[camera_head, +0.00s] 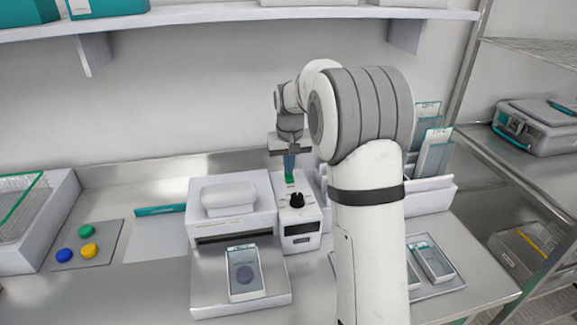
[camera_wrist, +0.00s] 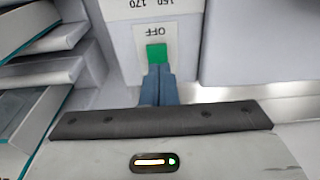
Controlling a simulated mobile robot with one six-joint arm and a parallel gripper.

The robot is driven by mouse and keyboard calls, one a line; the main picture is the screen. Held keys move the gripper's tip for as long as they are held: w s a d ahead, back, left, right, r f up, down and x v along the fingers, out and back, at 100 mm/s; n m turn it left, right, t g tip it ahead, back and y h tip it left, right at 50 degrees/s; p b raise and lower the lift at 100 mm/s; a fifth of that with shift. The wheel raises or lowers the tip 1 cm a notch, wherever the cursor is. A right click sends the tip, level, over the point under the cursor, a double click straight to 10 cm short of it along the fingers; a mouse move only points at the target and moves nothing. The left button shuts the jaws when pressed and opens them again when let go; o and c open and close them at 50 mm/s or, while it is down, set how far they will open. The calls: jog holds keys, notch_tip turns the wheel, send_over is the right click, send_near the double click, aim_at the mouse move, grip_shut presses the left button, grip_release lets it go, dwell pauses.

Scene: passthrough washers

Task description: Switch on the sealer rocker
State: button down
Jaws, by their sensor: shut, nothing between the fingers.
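The sealer (camera_head: 232,215) is a white machine on the steel counter, with a control box (camera_head: 301,226) on its right side that carries a black knob (camera_head: 297,200). The green rocker (camera_head: 289,179) is at the back of the control box top. In the wrist view the rocker (camera_wrist: 156,53) shows as a green block beside an upside-down "OFF" label (camera_wrist: 160,31). My gripper (camera_head: 289,170) points down over the rocker, its blue fingers shut and empty. In the wrist view the fingertips (camera_wrist: 157,70) are right at the rocker's edge; I cannot tell whether they touch it.
A pouch (camera_head: 245,273) lies on the sealer's front plate. A mat with coloured discs (camera_head: 87,243) and a white bin (camera_head: 42,220) are at left. A pouch rack (camera_head: 432,190) and a tray (camera_head: 437,270) are at right, partly behind my arm. A shelf (camera_head: 230,13) hangs above.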

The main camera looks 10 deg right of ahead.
notch_tip(320, 180, up, 13)
jog(key=s, duration=0.2)
jog(key=shift+s+f, duration=0.15)
jog(key=shift+s, duration=0.1)
jog(key=shift+f, duration=0.1)
jog(key=w+b, duration=0.1)
jog(key=b, duration=0.5)
jog(key=shift+w+r+t, duration=0.1)
jog(key=shift+r+t, duration=0.1)
jog(key=shift+t, duration=0.2)
send_near(290, 180)
jog(key=w+f, duration=0.1)
jog(key=f, duration=0.1)
jog(key=w+f, duration=0.3)
jog(key=f, duration=0.1)
jog(key=shift+w, duration=0.3)
